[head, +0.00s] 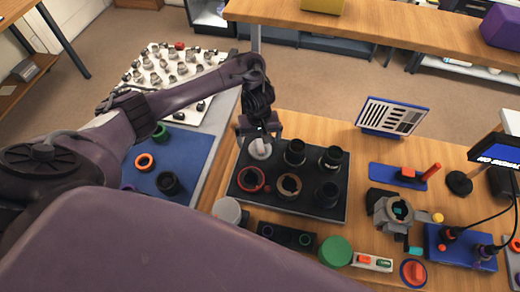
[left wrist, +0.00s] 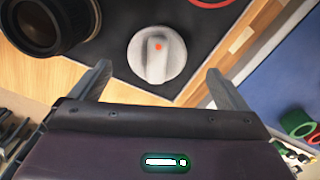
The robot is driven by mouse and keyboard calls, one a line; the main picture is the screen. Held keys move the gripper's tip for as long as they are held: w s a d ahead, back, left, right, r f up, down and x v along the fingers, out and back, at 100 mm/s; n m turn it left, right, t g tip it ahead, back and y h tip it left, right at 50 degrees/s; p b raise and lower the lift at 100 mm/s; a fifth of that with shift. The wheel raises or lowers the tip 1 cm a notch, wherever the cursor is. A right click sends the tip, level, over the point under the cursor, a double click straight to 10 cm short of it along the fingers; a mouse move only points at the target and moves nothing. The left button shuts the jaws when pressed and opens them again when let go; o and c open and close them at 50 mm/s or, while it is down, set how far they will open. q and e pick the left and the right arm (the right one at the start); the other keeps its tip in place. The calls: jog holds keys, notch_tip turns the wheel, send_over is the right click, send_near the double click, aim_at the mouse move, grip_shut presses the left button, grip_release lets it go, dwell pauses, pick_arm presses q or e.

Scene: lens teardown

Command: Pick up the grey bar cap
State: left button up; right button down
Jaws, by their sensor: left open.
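The grey bar cap (left wrist: 157,57) is a light grey disc with a raised bar and a small red dot on top. It sits at the back left corner of the black mat (head: 331,212), and in the head view the cap (head: 260,150) is partly hidden by the gripper. My left gripper (head: 259,136) is open just above it. In the left wrist view the two fingertips of the left gripper (left wrist: 158,72) are on either side of the cap and apart from it. My right gripper is not in view.
Black lens barrels (head: 294,152), a red ring (head: 251,179) and a brown-rimmed ring (head: 289,186) stand close by on the mat. A blue mat (head: 196,145) with rings lies to the left. A slotted panel (head: 392,115) stands at the right.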

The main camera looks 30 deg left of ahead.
aim_at(260, 145)
pick_arm(q)
notch_tip(260, 145, down, 4)
jog(key=shift+w+d+r+b, duration=0.15)
jog(key=shift+r+b, duration=0.1)
jog(key=shift+b, duration=0.4)
jog(key=shift+f, duration=0.3)
jog(key=c, duration=0.8)
jog(key=shift+c, duration=1.3)
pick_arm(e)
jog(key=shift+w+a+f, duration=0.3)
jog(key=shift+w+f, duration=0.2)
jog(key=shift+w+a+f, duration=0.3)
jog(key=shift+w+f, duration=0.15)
